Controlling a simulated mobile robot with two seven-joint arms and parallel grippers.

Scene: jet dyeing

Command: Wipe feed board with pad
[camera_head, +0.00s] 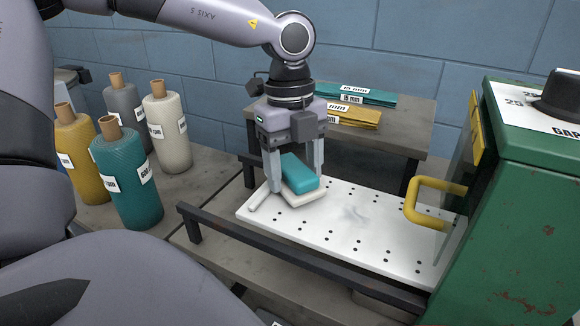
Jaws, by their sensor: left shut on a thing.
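The feed board (385,232) is a white perforated plate with rows of dark holes, reaching from the middle of the view to the green machine. A greyish smudge (354,213) shows on its surface. My left gripper (296,184) points down over the board's left end, shut on the pad (300,173). The pad has a teal top and a pale underside. It is at the board's surface, left of the smudge; I cannot tell whether it touches. My right gripper is not in view.
A green machine (515,210) with a yellow handle (432,193) stands at the right. Several rolls, including a teal one (126,180), stand at the left. Folded teal cloth (355,93) and yellow cloth (350,115) lie on a bench behind. Dark rails (300,258) flank the board.

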